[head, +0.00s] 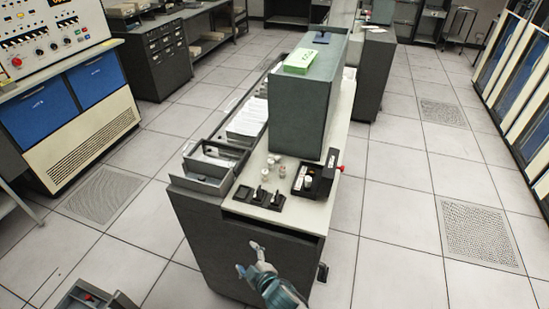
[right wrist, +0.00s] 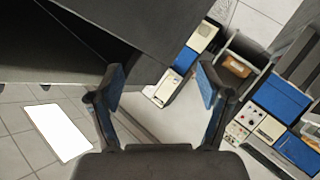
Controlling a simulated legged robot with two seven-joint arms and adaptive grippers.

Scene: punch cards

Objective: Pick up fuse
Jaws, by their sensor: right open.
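Several small pale cylinders (head: 278,168) stand on the light countertop (head: 258,212) in the head view; they look like fuses, but are too small to be sure. A black holder (head: 319,183) with a white cylinder in it sits to their right, with a red part at its side. My right gripper (head: 248,257) is open and empty, in front of the dark cabinet's end face and nearer to me than the cylinders. In the right wrist view its two fingers (right wrist: 160,82) are spread with nothing between them; no fuse shows there. My left gripper is not in view.
Small black switch-like pieces (head: 260,197) stand near the countertop's front edge. An open grey drawer or tray (head: 210,168) is at left. A tall grey-green box (head: 310,105) stands behind the cylinders. The tiled floor (head: 390,240) right of the cabinet is clear.

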